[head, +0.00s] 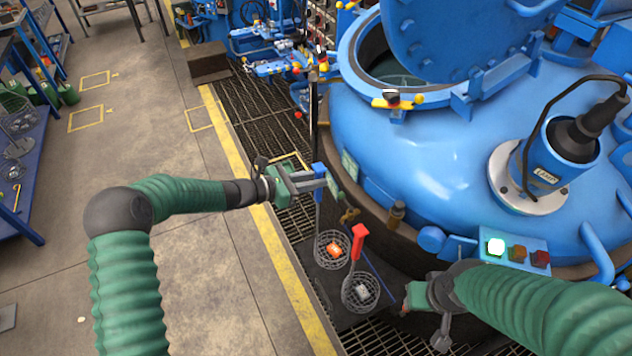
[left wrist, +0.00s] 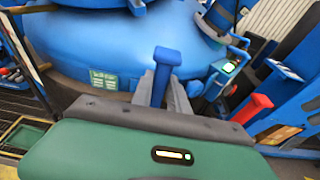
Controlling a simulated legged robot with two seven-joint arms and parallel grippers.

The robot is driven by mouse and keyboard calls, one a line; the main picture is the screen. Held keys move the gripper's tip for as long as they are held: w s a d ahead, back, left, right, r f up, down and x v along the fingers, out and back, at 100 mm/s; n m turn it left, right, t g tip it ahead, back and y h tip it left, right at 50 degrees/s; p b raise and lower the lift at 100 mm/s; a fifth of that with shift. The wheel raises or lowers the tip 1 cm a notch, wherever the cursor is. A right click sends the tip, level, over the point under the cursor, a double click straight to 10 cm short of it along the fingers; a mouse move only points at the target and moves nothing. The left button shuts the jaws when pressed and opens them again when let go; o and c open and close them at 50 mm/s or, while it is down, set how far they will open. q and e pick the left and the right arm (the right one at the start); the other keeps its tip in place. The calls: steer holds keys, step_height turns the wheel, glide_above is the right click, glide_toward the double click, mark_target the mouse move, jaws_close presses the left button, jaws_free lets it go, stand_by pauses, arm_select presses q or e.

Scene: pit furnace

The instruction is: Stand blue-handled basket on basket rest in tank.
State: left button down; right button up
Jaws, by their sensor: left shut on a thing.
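My left gripper (head: 324,181) is shut on the upright blue handle (head: 318,170) of a wire basket. The handle also shows between the fingers in the left wrist view (left wrist: 168,60). The blue-handled basket (head: 320,250) hangs below, with an orange piece inside. I cannot tell whether its bottom touches the dark surface under it. My right gripper (head: 412,299) is low beside the blue vessel; its fingers are too hidden to read. I cannot make out a basket rest inside the vessel's open mouth (head: 362,50).
A red-handled basket (head: 347,299) stands close by to the right; its red handle shows in the left wrist view (left wrist: 252,108). The large blue vessel (head: 400,150) has its hinged lid (head: 440,40) raised. Clear floor (head: 190,270) lies left.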

arm_select(q)
steer(key=shift+s+a+r, duration=0.15)
steer(key=shift+s+r, duration=0.1)
steer(key=shift+r, duration=0.1)
steer(key=s+a+r+p, duration=0.1)
steer(key=s+a+p, duration=0.5)
steer(key=s+a, duration=1.4)
steer(key=shift+s+a+r, duration=0.25)
steer(key=shift+s+r, duration=0.15)
steer(key=shift+s, duration=0.55)
steer(key=shift+f, duration=0.15)
